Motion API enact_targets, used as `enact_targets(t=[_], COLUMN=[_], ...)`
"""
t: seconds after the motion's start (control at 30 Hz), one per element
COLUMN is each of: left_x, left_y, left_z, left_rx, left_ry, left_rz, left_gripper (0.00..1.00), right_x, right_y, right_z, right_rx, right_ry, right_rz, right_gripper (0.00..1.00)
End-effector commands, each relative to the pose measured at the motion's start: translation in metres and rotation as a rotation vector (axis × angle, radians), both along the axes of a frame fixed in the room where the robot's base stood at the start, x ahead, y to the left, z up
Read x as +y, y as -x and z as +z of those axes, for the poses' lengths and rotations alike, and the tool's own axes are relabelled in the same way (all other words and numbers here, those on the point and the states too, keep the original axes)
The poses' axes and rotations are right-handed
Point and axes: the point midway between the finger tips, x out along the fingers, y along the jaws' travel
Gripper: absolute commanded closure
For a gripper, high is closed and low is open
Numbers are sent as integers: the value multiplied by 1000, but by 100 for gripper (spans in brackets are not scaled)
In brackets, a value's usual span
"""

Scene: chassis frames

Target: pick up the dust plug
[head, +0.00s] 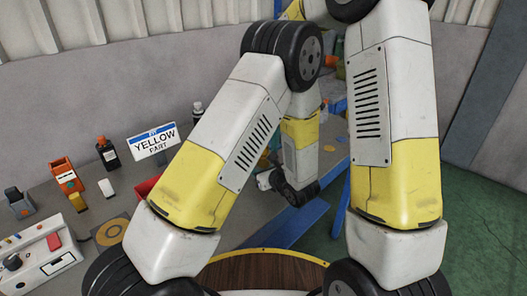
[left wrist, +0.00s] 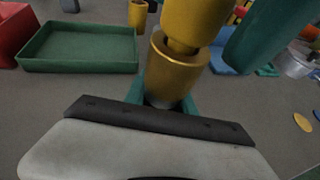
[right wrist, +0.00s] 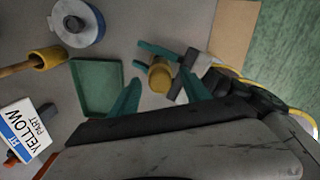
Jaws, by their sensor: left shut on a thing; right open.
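The dust plug looks to be the yellow-gold cylinder (left wrist: 176,68), with a wider lower part, close in front of my left wrist camera. It also shows in the right wrist view (right wrist: 159,78). My left gripper (right wrist: 166,66) is shut on it with teal fingers. My right gripper (right wrist: 160,84) is open, its two teal fingers on either side of the plug; I cannot tell whether they touch it. In the head view my left gripper (head: 267,180) is small and beyond my arm links, and the plug cannot be made out there.

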Motion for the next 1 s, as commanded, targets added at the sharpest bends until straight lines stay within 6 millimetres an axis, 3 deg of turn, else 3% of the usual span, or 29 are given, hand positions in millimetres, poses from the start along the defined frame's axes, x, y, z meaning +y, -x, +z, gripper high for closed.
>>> enact_targets(t=[0.1, 0.3, 0.4, 0.73, 1.0], left_x=[0, 0, 0, 0, 0], left_y=[0, 0, 0, 0, 0], left_z=[0, 0, 0, 0, 0], left_rx=[0, 0, 0, 0, 0], left_ry=[0, 0, 0, 0, 0], left_rz=[0, 0, 0, 0, 0], left_gripper=[100, 100, 100, 100, 100], right_x=[0, 0, 0, 0, 0], right_y=[0, 0, 0, 0, -1], right_z=[0, 0, 0, 8, 59], right_rx=[0, 1, 1, 0, -3], right_ry=[0, 0, 0, -1, -2], right_rz=[0, 0, 0, 0, -1], right_gripper=[47, 86, 100, 100, 100])
